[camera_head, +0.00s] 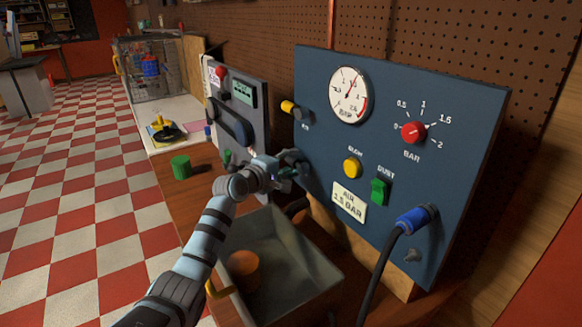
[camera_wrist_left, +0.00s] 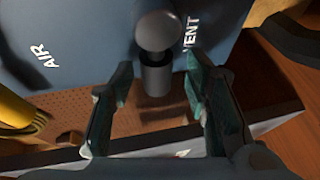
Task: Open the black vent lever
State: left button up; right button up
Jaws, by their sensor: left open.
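The black vent lever (camera_wrist_left: 158,70) shows in the left wrist view as a dark round knob on a short cylinder, beside the printed word VENT on the blue panel. My left gripper (camera_wrist_left: 158,82) is open, with one finger on each side of the lever and visible gaps between. In the head view my left gripper (camera_head: 289,172) is at the left lower edge of the blue panel (camera_head: 400,95), in front of the lever, which is mostly hidden there.
A yellow-tipped air lever (camera_head: 289,107) sits above on the panel. The panel also carries a gauge (camera_head: 348,95), a red knob (camera_head: 413,132), a yellow button (camera_head: 352,168), a green switch (camera_head: 380,191) and a blue plug (camera_head: 415,219) with a black cable. A grey tray (camera_head: 310,265) lies below.

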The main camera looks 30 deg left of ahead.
pick_arm(q)
jog(key=shift+w, duration=0.25)
jog(key=shift+s+r, duration=0.2)
jog(key=shift+w+f, duration=0.1)
grip_shut()
